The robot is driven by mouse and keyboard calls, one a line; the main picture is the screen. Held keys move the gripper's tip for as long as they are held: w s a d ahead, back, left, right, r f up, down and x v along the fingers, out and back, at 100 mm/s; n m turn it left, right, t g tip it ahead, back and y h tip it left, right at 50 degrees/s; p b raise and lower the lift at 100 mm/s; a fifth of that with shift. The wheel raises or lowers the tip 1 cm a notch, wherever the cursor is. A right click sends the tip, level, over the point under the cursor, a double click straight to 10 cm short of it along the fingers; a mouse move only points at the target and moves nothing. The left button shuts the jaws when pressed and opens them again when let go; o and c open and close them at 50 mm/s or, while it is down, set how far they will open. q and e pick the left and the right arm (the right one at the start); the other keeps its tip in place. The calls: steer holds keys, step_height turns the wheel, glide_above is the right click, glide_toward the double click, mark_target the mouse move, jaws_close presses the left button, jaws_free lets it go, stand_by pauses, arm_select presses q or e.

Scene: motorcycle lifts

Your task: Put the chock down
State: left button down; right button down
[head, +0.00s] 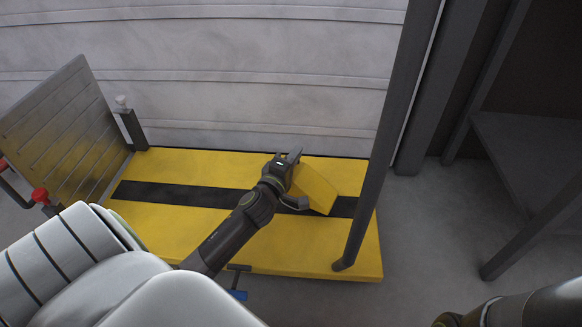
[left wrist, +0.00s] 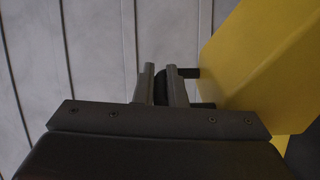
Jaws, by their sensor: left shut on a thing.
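The yellow chock (head: 315,188) is at my left gripper (head: 296,178), over the right part of the yellow lift platform (head: 200,228). The left gripper is shut on it. In the left wrist view, the chock (left wrist: 258,60) fills the upper right, and a dark part sits between the fingers (left wrist: 164,85). The chock looks tilted in the head view. I cannot tell whether its lower edge touches the platform. My right gripper does not show; only part of my right arm is at the lower right.
A black strip (head: 160,193) runs along the platform. A grey ramp plate (head: 66,125) stands raised at the left end. A dark post (head: 383,140) rises close to the chock's right. A grey panelled wall (head: 220,80) is behind. A dark bench (head: 530,150) stands at the right.

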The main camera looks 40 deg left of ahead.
mark_target(306, 181)
arm_select(q)
steer(key=shift+f+b, duration=1.45)
steer(key=shift+f, duration=0.55)
steer(key=shift+r, duration=0.1)
steer(key=c, duration=1.5)
jaws_free()
